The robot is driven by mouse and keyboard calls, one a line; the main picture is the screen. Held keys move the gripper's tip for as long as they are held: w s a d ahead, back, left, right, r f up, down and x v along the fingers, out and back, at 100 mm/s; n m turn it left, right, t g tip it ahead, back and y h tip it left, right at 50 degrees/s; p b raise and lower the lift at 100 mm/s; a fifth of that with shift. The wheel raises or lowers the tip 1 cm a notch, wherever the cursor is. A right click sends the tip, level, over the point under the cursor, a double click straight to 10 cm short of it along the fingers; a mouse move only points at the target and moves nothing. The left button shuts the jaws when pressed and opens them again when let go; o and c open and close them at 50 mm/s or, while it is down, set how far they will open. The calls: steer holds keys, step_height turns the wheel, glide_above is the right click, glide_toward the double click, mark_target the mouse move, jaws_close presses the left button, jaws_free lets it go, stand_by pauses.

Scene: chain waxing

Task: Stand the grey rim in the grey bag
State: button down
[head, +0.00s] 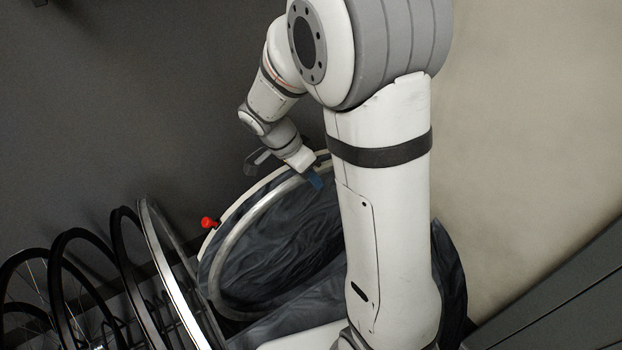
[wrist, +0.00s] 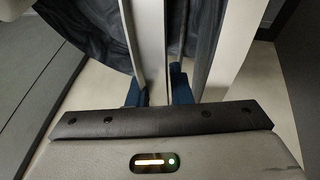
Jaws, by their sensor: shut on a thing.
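The grey rim (head: 236,238) is a bare silver hoop, steeply tilted in the head view, with its top at my gripper (head: 315,178). The blue fingers of my gripper (wrist: 158,92) are shut on the rim, which runs between them in the wrist view (wrist: 151,45). The grey bag (head: 300,236) is dark, wrinkled cloth around and behind the rim. The rim's lower part overlaps the bag's mouth; I cannot tell whether it rests on the bag's bottom. My arm hides the rim's right side and part of the bag.
Several black rims (head: 60,268) and a silver one (head: 160,255) stand in a row at the left. A red knob (head: 208,222) sits beside a pale curved edge near the bag. Pale floor (head: 530,130) lies open at the right, with a dark panel (head: 560,300) at the lower right.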

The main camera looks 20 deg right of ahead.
steer(key=shift+w+a, duration=0.15)
steer(key=shift+w, duration=0.2)
steer(key=c, duration=1.2)
jaws_free()
steer(key=shift+c, duration=0.2)
steer(key=p+v, duration=0.2)
steer(key=v, duration=0.6)
steer(key=shift+s, duration=0.2)
